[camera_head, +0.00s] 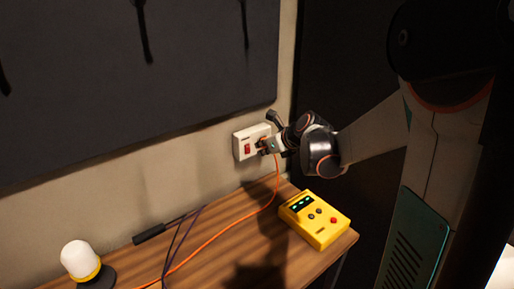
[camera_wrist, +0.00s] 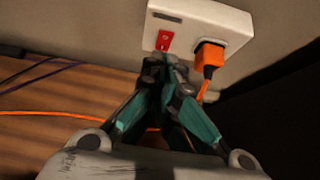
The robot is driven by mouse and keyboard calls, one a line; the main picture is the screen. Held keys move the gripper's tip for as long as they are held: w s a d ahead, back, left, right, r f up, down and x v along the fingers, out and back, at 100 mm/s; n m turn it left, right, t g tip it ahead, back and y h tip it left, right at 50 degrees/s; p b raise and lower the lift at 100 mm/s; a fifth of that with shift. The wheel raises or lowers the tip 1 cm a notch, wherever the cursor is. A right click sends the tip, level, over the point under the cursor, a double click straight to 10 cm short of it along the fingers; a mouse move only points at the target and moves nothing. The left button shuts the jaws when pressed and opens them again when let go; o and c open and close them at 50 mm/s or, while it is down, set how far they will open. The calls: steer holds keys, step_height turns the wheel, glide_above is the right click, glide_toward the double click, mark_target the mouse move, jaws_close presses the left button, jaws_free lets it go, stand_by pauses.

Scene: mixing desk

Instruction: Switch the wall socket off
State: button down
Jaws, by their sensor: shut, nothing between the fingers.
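The white wall socket (camera_head: 240,148) is fixed low on the wall above the desk, and it also shows in the wrist view (camera_wrist: 227,17). Its red rocker switch (camera_wrist: 164,40) is on the left side of its face; the switch also shows in the head view (camera_head: 247,149). An orange plug (camera_wrist: 208,57) sits in the right side, with an orange cable running down. My gripper (camera_wrist: 167,57) is shut and empty. Its fingertips are just below the red switch in the wrist view; I cannot tell whether they touch it. In the head view my gripper (camera_head: 266,145) partly covers the plug.
The wooden desk (camera_head: 225,228) lies below the socket. A yellow control box (camera_head: 315,219) stands at its right end. A white lamp on a yellow and black base (camera_head: 80,260) stands at the left. Orange (camera_head: 225,230) and dark cables cross the desk. A dark panel (camera_head: 150,75) hangs above.

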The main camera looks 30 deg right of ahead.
steer(key=s+d+r+p, duration=0.1)
steer(key=s+r+p, duration=0.1)
steer(key=s+r, duration=0.2)
step_height(320, 180, up, 2)
steer(key=shift+s+r, duration=0.1)
steer(key=shift+s, duration=0.1)
stand_by(0.4)
